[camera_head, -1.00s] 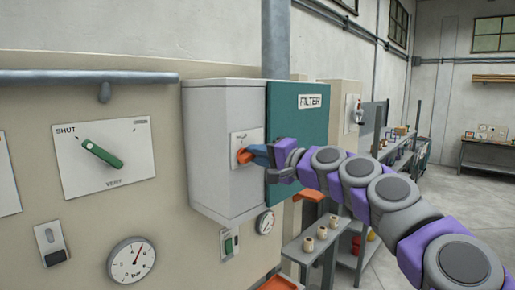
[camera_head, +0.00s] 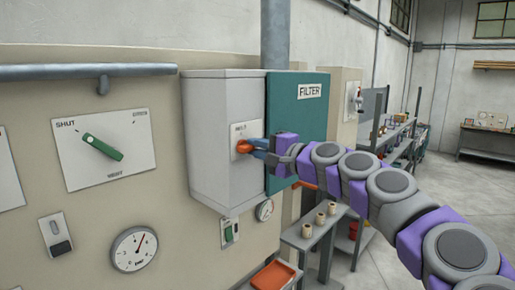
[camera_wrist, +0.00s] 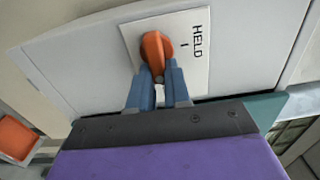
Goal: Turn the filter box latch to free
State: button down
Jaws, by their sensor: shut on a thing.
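The filter box (camera_head: 212,135) is a grey cabinet on the wall with a teal side panel marked FILTER. Its latch is an orange knob (camera_head: 243,147) on a white plate on the box's front. In the wrist view the orange latch (camera_wrist: 155,46) stands in front of the plate (camera_wrist: 188,62), which reads HELD with a short mark. My gripper (camera_head: 256,148) reaches in from the right. Its blue fingers (camera_wrist: 159,80) are shut on the latch's near end. The fingers hide part of the latch and plate in the head view.
A green-handled switch plate (camera_head: 105,147) marked SHUT and a gauge (camera_head: 134,249) are on the wall at left. A grey pipe (camera_head: 90,72) runs above them. A shelf with small pale parts (camera_head: 320,218) and an orange tray (camera_head: 273,275) stand below right.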

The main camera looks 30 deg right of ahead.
jog(key=c, duration=1.4)
grip_release()
jog(key=shift+f, duration=0.25)
jog(key=o, duration=0.3)
jog(key=shift+w+d+r, duration=0.1)
jog(key=shift+w+d, duration=0.05)
jog(key=b+v, duration=0.2)
jog(key=v, duration=1.5)
jog(key=shift+d, duration=0.15)
